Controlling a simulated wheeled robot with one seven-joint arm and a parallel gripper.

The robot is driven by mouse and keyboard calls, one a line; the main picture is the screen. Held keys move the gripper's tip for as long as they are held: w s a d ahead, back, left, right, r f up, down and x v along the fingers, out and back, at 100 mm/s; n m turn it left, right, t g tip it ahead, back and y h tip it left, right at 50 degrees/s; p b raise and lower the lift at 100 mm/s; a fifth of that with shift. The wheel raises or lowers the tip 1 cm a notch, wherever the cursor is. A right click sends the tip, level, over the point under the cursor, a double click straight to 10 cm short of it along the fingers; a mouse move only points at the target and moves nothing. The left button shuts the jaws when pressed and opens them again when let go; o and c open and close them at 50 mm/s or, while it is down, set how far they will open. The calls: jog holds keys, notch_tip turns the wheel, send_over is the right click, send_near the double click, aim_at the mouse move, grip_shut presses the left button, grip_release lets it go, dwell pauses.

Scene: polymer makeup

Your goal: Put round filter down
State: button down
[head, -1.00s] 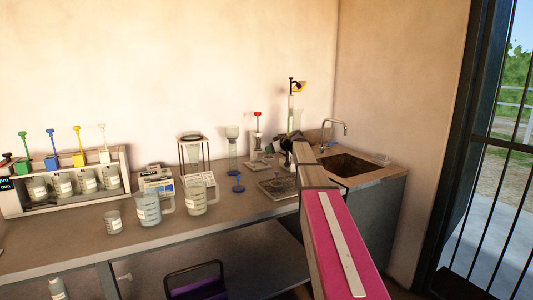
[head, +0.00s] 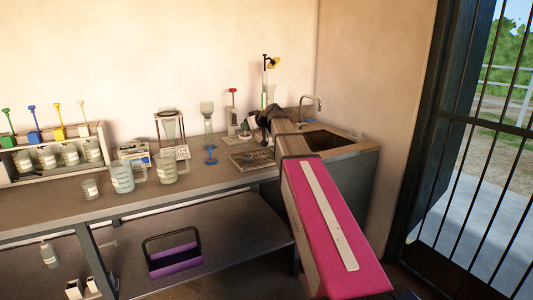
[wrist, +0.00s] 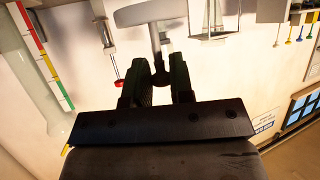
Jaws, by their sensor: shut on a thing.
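My gripper (wrist: 157,88) is shut on the dark lower end of a pale piece with a short stem and a wide head, which I take to be the round filter (wrist: 153,24). In the wrist view the filter sticks out beyond the fingertips, and its head is partly cut off by the top edge. In the head view my gripper (head: 262,118) is small and dark, above the right part of the workbench beside the sink. A pale shape beside it there may be the filter, but it is too small to tell.
A dark flat tray (head: 252,159) lies below my gripper. The sink (head: 322,141) is to the right. A red-topped stand (head: 231,112) and a tall yellow-topped stand (head: 265,80) are close by. Beakers (head: 122,178) stand left. The front bench strip (head: 215,178) is clear.

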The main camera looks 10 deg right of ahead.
jog(key=shift+w+d+f, duration=0.65)
jog(key=shift+d+f, duration=1)
jog(key=shift+f, duration=0.1)
jog(key=shift+w+d+f, duration=0.6)
jog(key=shift+d+f, duration=1)
jog(key=shift+f, duration=0.1)
jog(key=shift+w+d+f, duration=0.65)
jog(key=shift+d+f, duration=1)
jog(key=shift+f, duration=0.1)
jog(key=shift+f, duration=0.1)
jog(key=c, duration=1)
grip_release()
jog(key=shift+r, duration=0.2)
jog(key=v, duration=1.2)
